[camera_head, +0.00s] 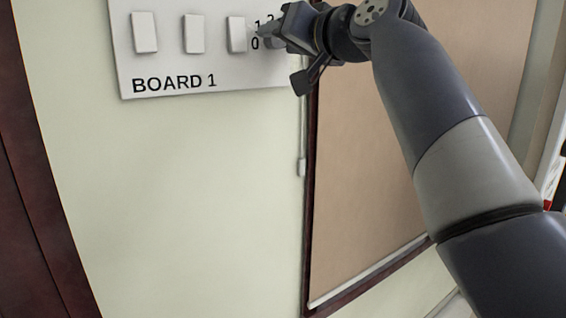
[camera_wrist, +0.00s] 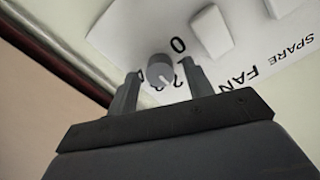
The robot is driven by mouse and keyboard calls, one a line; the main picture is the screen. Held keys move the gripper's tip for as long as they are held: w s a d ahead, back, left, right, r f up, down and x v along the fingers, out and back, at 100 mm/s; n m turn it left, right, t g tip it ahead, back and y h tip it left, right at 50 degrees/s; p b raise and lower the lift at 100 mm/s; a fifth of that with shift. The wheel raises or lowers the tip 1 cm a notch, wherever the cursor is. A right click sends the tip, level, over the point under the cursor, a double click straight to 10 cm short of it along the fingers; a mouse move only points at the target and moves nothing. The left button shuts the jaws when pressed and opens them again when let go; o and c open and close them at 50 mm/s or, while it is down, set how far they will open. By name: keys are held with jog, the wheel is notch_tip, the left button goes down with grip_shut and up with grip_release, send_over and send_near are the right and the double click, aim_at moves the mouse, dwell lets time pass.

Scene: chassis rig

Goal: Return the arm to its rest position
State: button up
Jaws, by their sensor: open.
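My gripper (camera_head: 274,32) is at the right end of a white switch board labelled "BOARD 1" (camera_head: 220,80), at the top of the head view. In the wrist view my gripper (camera_wrist: 160,88) has its two fingers apart, with a round grey knob (camera_wrist: 159,70) showing between them. I cannot tell whether the fingers touch the knob. The knob has a pale pointer line, and numbers are printed around it. In the head view the gripper hides most of the knob. My arm reaches up from the lower right.
White rocker switches (camera_head: 194,34) sit in a row left of the gripper. A tan panel (camera_head: 370,180) in a dark frame is right of the board, behind my arm. Dark wood trim (camera_head: 35,200) stands at the left. The pale wall (camera_head: 190,190) below the board is mostly clear.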

jog(key=b+v, duration=0.3)
jog(key=v, duration=0.8)
jog(key=w+a+m+p, duration=0.6)
jog(key=w+m+p, duration=0.3)
jog(key=m+p, duration=0.5)
jog(key=m, duration=0.5)
jog(key=shift+m, duration=0.3)
jog(key=shift+w, duration=0.1)
